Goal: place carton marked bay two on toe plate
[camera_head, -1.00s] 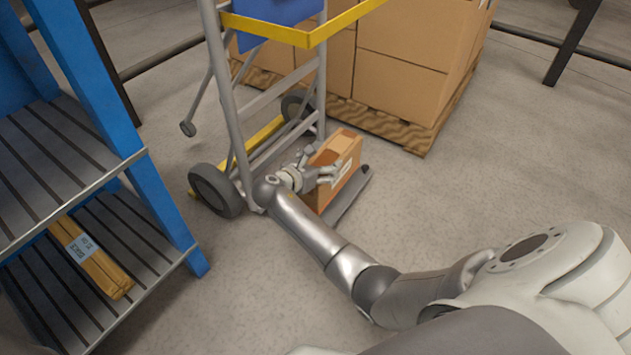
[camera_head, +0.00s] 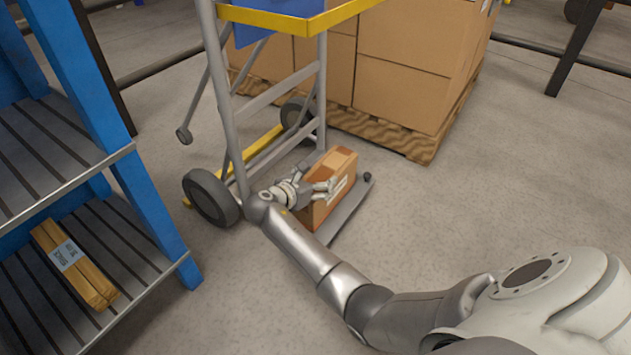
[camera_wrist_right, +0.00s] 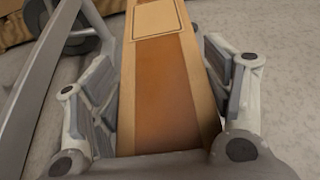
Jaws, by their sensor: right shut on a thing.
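A small brown carton (camera_head: 333,184) with a pale label on its side is upright at the toe plate (camera_head: 352,207) of a grey hand truck (camera_head: 323,95). It appears to rest on the plate, but its lower edge is partly hidden. My right gripper (camera_head: 318,187) is shut on the carton. In the right wrist view the carton (camera_wrist_right: 165,90) stands between the two fingers (camera_wrist_right: 165,105), with a pale label on its far part. The carton's marking is too small to read. My left gripper is out of view.
Large cartons (camera_head: 405,70) stand on a wooden pallet (camera_head: 415,145) behind the hand truck. The floor (camera_head: 490,185) at right is clear.

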